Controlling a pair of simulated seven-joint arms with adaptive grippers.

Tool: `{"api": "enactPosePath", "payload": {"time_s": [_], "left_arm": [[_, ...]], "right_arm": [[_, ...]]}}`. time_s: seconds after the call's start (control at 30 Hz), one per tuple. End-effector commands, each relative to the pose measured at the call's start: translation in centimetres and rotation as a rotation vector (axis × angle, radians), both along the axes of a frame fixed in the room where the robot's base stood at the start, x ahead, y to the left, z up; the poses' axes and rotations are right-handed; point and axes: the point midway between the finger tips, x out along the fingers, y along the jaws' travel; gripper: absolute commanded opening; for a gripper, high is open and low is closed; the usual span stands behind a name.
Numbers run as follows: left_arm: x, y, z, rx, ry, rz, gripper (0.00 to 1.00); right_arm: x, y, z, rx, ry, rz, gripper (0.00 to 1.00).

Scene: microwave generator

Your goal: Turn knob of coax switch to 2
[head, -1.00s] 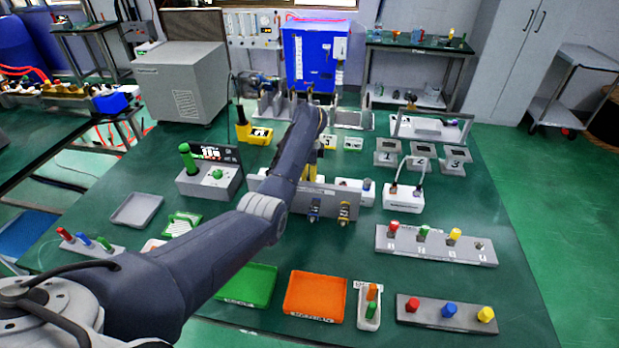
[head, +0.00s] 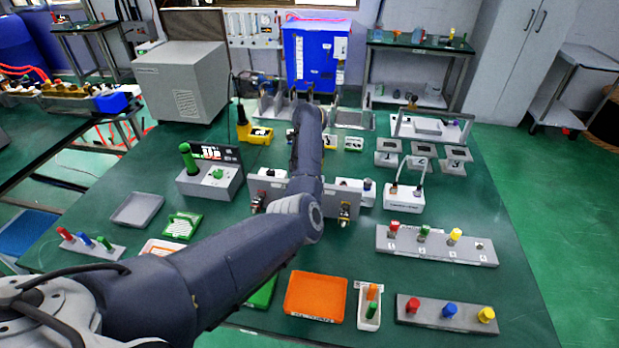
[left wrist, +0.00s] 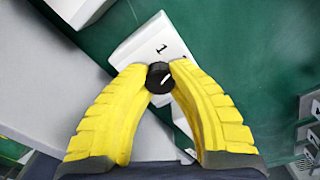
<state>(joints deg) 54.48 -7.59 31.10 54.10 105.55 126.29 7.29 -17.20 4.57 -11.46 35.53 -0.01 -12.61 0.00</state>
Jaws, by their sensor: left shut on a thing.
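In the left wrist view, the coax switch is a white box (left wrist: 140,46) marked "1". A small part of another dark mark shows right of the "1", beside the right finger. Its round black knob (left wrist: 158,74) has a white line that slants toward the upper right. My left gripper (left wrist: 159,80) has yellow fingers shut on the knob, one tip on each side. The rest of the box below the knob is mostly hidden by the fingers. In the head view my left arm hides this gripper and the switch. My right gripper is in neither view.
A grey panel with connectors (head: 329,198) stands close to my left forearm in the head view. A white box with a cable (head: 403,197) is to its right. An orange tray (head: 316,294) and a grey peg rack (head: 436,246) lie nearer.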

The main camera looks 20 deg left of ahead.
Motion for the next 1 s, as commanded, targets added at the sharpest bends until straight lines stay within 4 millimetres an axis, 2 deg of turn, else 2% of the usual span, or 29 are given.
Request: {"api": "enactPosePath", "payload": {"time_s": [0.03, 0.4, 1.0], "left_arm": [[-0.04, -0.61, -0.11, -0.011, 0.002, -0.036, 0.0], [-0.16, -0.6, -0.22, -0.011, 0.004, -0.219, 0.0], [-0.23, -0.69, -0.33, -0.014, 0.006, -0.266, 0.0]], "right_arm": [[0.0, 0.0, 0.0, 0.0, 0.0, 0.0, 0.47], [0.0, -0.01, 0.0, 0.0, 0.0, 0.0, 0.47], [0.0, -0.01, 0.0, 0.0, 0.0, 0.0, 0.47]]}}
